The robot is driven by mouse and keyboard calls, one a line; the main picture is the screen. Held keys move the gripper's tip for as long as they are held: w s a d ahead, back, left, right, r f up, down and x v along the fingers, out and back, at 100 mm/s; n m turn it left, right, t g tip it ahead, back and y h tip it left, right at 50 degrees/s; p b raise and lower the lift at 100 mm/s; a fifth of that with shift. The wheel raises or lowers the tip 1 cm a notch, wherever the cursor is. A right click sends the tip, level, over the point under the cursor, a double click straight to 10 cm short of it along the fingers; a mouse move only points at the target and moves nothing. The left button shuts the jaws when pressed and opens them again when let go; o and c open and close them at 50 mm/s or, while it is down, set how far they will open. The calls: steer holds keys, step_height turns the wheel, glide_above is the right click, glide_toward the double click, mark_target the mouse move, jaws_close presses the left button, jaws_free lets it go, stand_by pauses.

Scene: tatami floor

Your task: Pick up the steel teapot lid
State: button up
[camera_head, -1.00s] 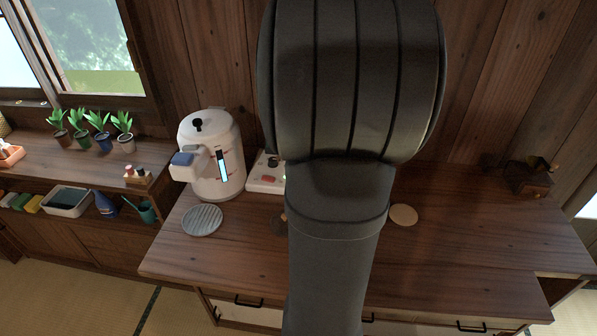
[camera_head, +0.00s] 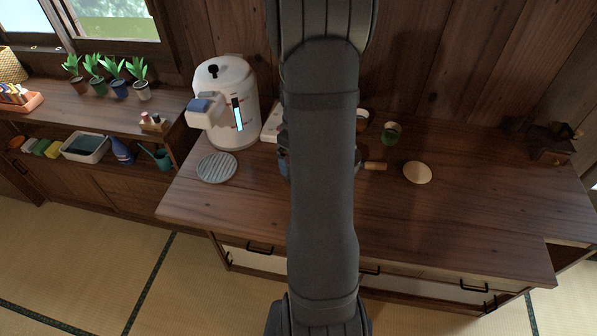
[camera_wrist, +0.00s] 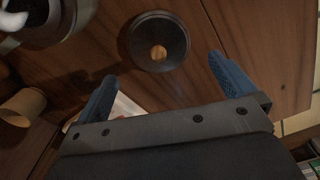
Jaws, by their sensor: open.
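The lid (camera_wrist: 150,24) is a dark round disc with a light wooden knob (camera_wrist: 158,52), lying flat on the wooden counter in the wrist view. My gripper (camera_wrist: 160,68) is open, its two blue fingers apart and nothing between them. The lid lies just beyond the fingertips, roughly centred between them. A grey metallic pot (camera_wrist: 62,22), probably the teapot, is partly in view at the upper left. In the head view my arm hides the lid and most of the gripper; a wooden handle (camera_head: 375,166) sticks out on the arm's right.
On the counter (camera_head: 450,215) stand a white water boiler (camera_head: 222,120), a ribbed round mat (camera_head: 217,168), a pale round disc (camera_head: 417,173), a green cup (camera_head: 391,134) and a brown cup (camera_head: 362,121). A tan cup (camera_wrist: 22,105) is left of my gripper. The counter's right front is clear.

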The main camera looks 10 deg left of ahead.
steer(key=shift+s+d+f, duration=0.1)
steer(key=shift+d+f, duration=0.05)
steer(key=shift+f, duration=1.35)
steer(key=shift+d+f, duration=0.15)
steer(key=shift+f, duration=1.35)
steer(key=shift+c, duration=0.2)
steer(key=c, duration=0.9)
